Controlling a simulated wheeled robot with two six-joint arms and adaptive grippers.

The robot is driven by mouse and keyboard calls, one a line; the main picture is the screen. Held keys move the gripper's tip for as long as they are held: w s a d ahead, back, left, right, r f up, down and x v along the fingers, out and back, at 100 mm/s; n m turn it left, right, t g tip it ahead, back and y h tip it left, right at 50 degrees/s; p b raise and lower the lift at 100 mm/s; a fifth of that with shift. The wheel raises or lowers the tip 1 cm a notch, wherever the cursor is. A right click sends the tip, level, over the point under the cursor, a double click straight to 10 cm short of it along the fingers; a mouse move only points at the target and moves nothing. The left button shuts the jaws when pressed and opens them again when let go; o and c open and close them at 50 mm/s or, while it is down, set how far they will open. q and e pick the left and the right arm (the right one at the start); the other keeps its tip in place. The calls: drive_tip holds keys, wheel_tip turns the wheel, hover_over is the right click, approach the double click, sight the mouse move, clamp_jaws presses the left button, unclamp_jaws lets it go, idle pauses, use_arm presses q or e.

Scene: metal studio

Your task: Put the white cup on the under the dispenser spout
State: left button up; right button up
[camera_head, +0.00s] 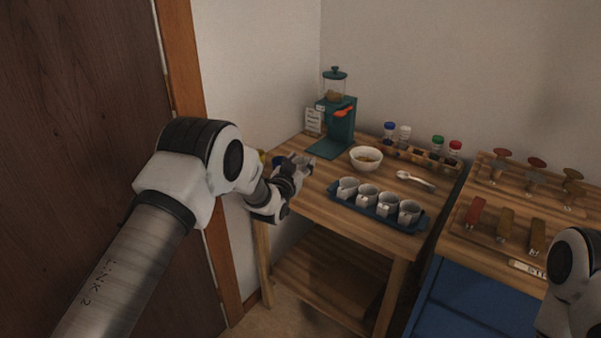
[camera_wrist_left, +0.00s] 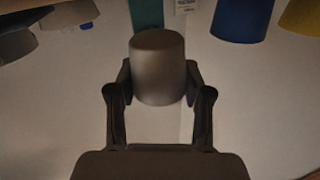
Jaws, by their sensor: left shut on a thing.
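My left gripper (camera_head: 296,171) is over the left front edge of the wooden table, left of the white tray cups and in front of the dispenser. In the left wrist view the gripper (camera_wrist_left: 160,82) is shut on a plain cup (camera_wrist_left: 157,62), which looks grey-white in the dim light. In the head view the cup is hard to tell apart from the fingers. The teal dispenser (camera_head: 338,128) stands at the back left of the table, with an orange spout part (camera_head: 345,112) above its flat base (camera_head: 328,149). My right gripper is out of view.
Blue (camera_wrist_left: 242,18) and yellow (camera_wrist_left: 300,16) cups stand near the left gripper. A white bowl (camera_head: 366,151) is right of the dispenser. A blue tray (camera_head: 411,228) holds several pale cups. A spoon (camera_head: 414,180) and a rack of jars (camera_head: 411,157) are farther right.

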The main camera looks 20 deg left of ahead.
use_arm(q)
wheel_tip(320, 180, down, 3)
drive_tip(key=shift+w+f, duration=0.15)
drive_tip(key=shift+f, duration=0.05)
drive_tip(key=shift+r, duration=0.1)
drive_tip(key=o, duration=0.9)
drive_tip(key=shift+f, duration=0.2)
